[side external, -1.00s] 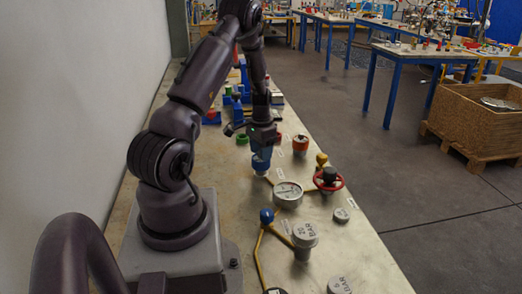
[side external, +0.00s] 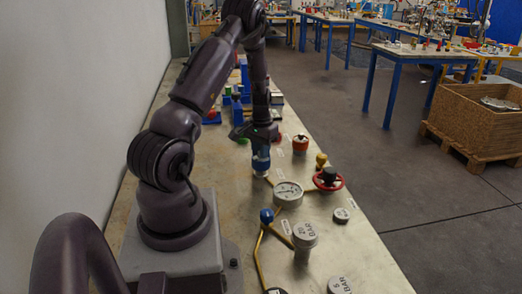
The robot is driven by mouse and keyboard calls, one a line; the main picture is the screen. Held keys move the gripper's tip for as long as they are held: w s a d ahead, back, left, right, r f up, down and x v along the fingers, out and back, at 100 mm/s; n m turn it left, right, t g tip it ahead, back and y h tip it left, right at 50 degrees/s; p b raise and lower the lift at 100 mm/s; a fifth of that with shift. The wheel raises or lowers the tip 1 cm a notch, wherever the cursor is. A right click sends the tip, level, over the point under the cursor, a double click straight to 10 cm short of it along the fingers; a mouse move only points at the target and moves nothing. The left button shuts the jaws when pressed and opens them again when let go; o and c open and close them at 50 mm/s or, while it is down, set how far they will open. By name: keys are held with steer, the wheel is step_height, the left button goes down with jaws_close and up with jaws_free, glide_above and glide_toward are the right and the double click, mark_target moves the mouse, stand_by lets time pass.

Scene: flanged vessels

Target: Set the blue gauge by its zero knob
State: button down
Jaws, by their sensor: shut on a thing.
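The blue gauge (side external: 261,163) appears as a blue body with a pale lower part, standing on the bench directly under my gripper. My gripper (side external: 261,151) points straight down and is shut at the top of this blue body. The zero knob is hidden between the fingers, and I cannot make out the gauge's face or reading from here.
A white-faced dial (side external: 288,193) stands close in front. A red handwheel (side external: 328,180) is to its right, and a blue-knobbed yellow pipe (side external: 267,216) and a grey capped vessel (side external: 304,236) are nearer. An orange-topped vessel (side external: 300,144) stands right of my gripper.

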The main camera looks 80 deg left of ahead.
steer(key=n, duration=0.3)
steer(key=shift+n, duration=2.3)
steer(key=c, duration=1)
jaws_free()
step_height(320, 180, up, 13)
steer(key=shift+f, duration=0.1)
